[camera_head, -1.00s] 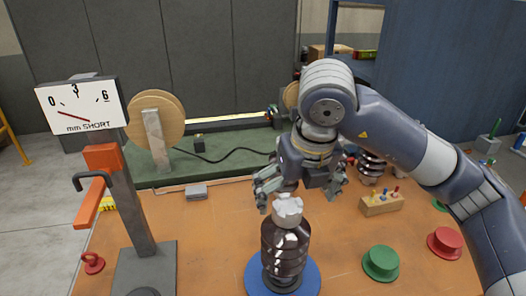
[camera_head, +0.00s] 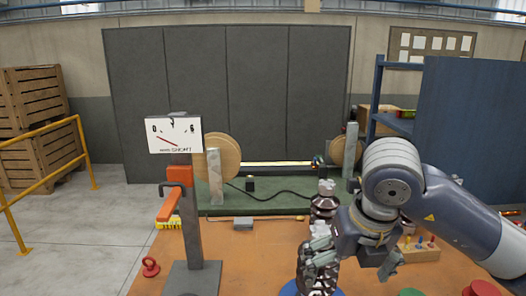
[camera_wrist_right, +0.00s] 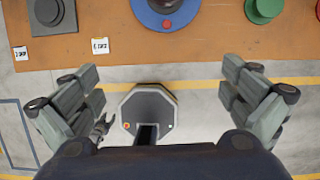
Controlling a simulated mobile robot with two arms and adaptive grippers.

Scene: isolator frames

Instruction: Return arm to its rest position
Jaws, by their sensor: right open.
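My right gripper (camera_head: 354,260) is open and empty at the front right in the head view. Its two finger sets are spread wide in the right wrist view (camera_wrist_right: 160,92). A dark brown ribbed insulator with a pale cap (camera_head: 320,231) stands behind its left fingers, partly hidden by them.
A gauge stand (camera_head: 195,235) with a white dial (camera_head: 174,134) rises at left on the orange table (camera_head: 262,262). Another ribbed insulator (camera_head: 323,208) stands farther back. A wooden block with coloured pegs (camera_head: 420,247) is at right. In the wrist view, floor lies below the table edge.

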